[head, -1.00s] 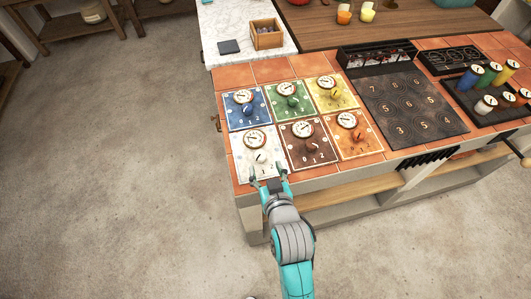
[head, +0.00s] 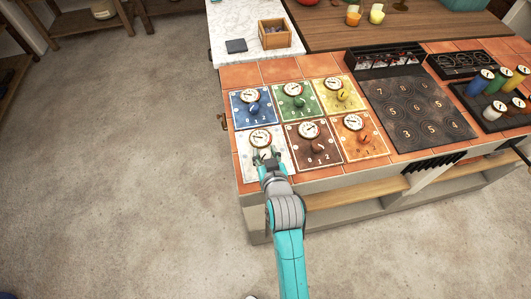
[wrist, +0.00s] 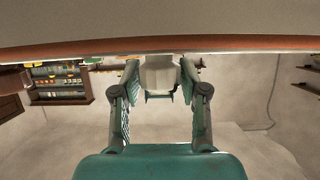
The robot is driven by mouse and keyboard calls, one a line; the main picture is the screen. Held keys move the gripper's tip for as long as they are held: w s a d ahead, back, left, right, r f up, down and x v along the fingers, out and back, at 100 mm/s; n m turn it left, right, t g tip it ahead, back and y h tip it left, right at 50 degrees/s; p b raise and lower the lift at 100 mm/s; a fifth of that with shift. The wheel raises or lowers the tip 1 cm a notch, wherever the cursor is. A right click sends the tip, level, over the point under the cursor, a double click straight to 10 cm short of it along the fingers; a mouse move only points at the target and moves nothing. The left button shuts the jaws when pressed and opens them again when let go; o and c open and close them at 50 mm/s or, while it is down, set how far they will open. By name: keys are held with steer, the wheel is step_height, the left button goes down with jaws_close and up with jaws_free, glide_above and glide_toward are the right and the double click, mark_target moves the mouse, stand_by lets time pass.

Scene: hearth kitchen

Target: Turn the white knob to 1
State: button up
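The white panel (head: 245,160) is at the front left of six coloured panels on the tiled counter, with a round dial (head: 260,138) at its back. My gripper (head: 267,155) is over this panel, fingers apart, and hides most of its knob and some of its markings. In the wrist view the white knob (wrist: 160,76) stands between the two fingers of my gripper (wrist: 160,64). I cannot tell whether the fingers touch it. The knob's pointing direction cannot be read.
The brown panel (head: 314,144) with its own knob is close on the right, and the blue panel (head: 250,108) is just behind. A burner plate (head: 415,110) lies further right. Open floor (head: 120,190) is to the left.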

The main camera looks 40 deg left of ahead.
steer(key=c, duration=0.5)
steer(key=shift+c, duration=0.2)
steer(key=shift+n+g+y, duration=0.3)
steer(key=shift+n+g, duration=0.1)
steer(key=shift+w+n+g+y, duration=0.1)
steer(key=shift+n+g+y, duration=0.7)
steer(key=shift+n+g, duration=0.65)
steer(key=shift+n+g+y, duration=0.4)
steer(key=shift+n+g, duration=0.55)
steer(key=shift+g, duration=0.2)
steer(key=o, duration=1.1)
steer(key=shift+o, duration=0.2)
